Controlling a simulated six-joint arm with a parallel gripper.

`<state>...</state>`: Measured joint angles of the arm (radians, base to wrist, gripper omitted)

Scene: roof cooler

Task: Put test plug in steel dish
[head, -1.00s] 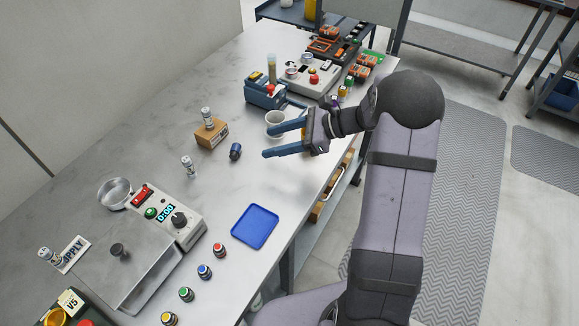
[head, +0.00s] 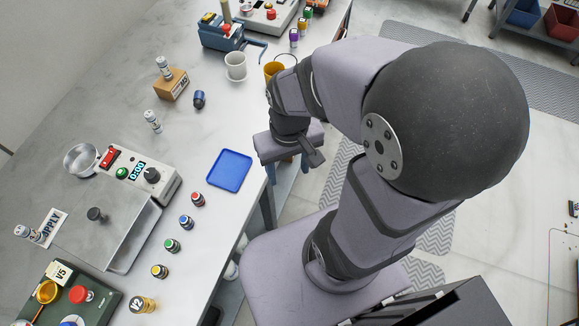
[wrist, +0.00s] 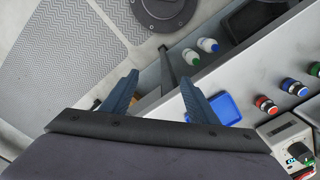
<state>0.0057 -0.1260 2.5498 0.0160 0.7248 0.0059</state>
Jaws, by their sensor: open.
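A small dark blue cylinder (head: 199,98), which looks like the test plug, stands on the steel bench in the head view, next to a cardboard-coloured box. The steel dish (head: 81,160) is a round, shallow metal bowl at the left, beside the timer box; it looks empty. My gripper (head: 288,170) hangs at the bench's right edge, far to the right of the plug and dish, partly hidden by my wrist. In the wrist view my gripper (wrist: 159,85) has its blue fingers spread with nothing between them. Neither plug nor dish shows in the wrist view.
A blue tray (head: 229,170) lies near the bench edge, close to my gripper. The timer box (head: 139,173), a white cup (head: 235,66), a yellow mug (head: 274,68) and several coloured-top jars stand around. The bench between plug and tray is clear.

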